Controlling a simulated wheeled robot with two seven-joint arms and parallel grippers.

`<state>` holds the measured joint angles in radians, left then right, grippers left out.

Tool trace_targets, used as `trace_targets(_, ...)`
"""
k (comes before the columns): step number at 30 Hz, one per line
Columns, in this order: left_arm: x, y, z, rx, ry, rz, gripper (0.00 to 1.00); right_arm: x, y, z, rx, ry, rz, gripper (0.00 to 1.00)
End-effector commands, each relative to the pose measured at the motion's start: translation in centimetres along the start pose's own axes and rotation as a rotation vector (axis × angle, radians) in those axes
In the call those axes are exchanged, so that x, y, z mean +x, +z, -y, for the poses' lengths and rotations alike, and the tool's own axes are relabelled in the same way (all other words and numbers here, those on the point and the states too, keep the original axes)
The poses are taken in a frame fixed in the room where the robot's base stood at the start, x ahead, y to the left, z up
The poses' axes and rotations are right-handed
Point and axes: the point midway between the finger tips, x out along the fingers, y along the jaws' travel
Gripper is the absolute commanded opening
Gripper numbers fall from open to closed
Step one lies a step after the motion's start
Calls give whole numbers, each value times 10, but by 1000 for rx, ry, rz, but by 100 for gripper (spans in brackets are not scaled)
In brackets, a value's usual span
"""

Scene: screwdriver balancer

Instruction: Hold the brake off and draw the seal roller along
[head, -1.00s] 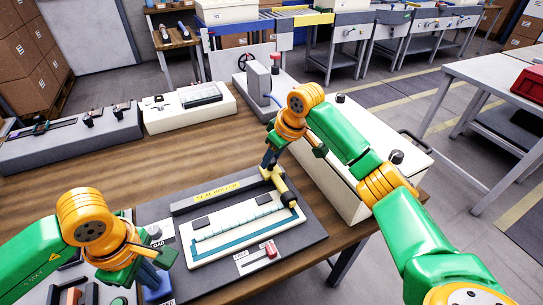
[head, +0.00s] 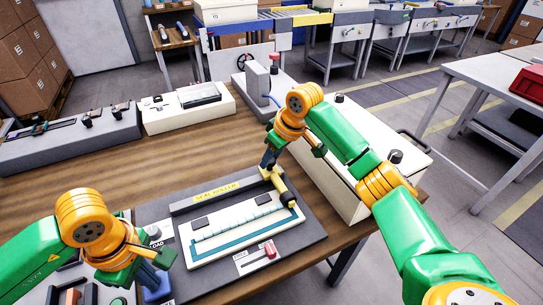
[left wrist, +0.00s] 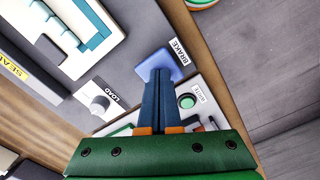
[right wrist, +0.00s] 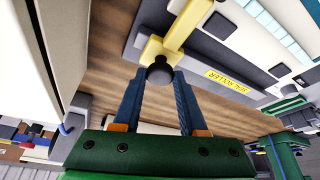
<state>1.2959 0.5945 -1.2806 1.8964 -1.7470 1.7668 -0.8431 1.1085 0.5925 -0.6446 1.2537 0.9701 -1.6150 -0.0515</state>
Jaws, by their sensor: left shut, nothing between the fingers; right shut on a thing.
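The seal roller (head: 288,194) is a yellow bar with a dark knob (right wrist: 160,73), at the right end of the white bed (head: 230,255) on the dark board. My right gripper (head: 268,162) is shut on this knob, as the right wrist view shows. The blue brake pad (left wrist: 150,62), labelled BRAKE, lies at the board's near left; it also shows in the head view (head: 156,289). My left gripper (left wrist: 161,73) is shut and empty, its fingertips at the pad. Its fingers hide part of the pad, so I cannot tell how far the pad is pressed.
A teal strip (head: 250,239) and a pale segmented row (head: 242,223) lie on the bed. A red slider (head: 270,249) is at its near right, a LOAD knob (left wrist: 99,103) left of the bed. A white box (head: 340,180) stands close on the right.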

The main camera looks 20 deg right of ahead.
Motion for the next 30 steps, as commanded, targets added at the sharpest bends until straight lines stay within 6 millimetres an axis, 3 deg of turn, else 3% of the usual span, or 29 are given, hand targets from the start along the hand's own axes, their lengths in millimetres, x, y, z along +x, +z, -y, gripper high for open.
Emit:
trace_targets(7,4,1,2,3,-12,4,0,1,0,1,0,-1,-1,0)
trace_targets(11,4,1,2,3,-12,4,0,3,-5,12,-2,-3,-1,0)
trace_targets(14,4,2,2,3,-12,5,0,6,-12,30,-5,-5,0,0)
trace_targets(30,4,2,3,4,-12,5,0,27,-64,166,-1,-6,-2,0)
